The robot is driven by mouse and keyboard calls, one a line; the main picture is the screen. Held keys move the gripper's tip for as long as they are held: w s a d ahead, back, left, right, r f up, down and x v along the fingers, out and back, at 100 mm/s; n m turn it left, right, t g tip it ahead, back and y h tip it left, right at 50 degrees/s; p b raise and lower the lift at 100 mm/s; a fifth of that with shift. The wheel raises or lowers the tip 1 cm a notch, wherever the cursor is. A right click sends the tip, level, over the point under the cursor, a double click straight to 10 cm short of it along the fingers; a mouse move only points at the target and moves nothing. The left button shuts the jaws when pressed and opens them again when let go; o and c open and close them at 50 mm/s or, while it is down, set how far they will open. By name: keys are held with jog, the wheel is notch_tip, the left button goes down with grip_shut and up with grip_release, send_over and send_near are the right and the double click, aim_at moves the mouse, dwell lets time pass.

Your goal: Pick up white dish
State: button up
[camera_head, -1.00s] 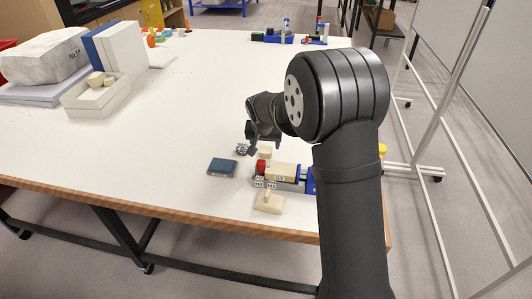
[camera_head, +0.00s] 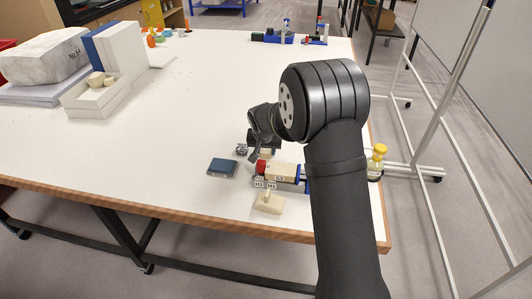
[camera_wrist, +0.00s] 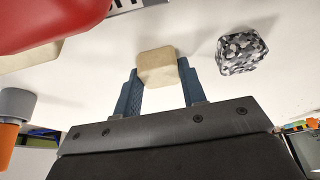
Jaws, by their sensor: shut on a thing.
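A small cream-white squarish piece (camera_wrist: 158,68), the likely white dish, is between the two blue-grey fingers of my gripper (camera_wrist: 160,84) in the wrist view. The fingers are shut on its sides. In the head view my gripper (camera_head: 255,157) is low over the table near the front edge, between a speckled block and a red-ended clamp. There the piece is mostly hidden by the gripper. Whether it touches the table cannot be told.
A speckled grey block (camera_wrist: 241,51) lies close on the right in the wrist view. The red clamp end (camera_head: 262,167), a cream block (camera_head: 280,171) and a dark blue box (camera_head: 222,167) are near. A white tray (camera_head: 97,110) stands far left. The table's middle is clear.

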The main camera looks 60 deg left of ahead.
jog(key=shift+r, duration=0.5)
jog(key=r, duration=0.2)
jog(key=d+r, duration=0.1)
jog(key=r, duration=0.1)
jog(key=shift+w, duration=0.35)
jog(key=w+d+r, duration=0.6)
jog(key=d, duration=0.2)
send_over(266, 151)
notch_tip(266, 151, down, 7)
jog(key=shift+d+r, duration=0.15)
jog(key=shift+f, duration=2)
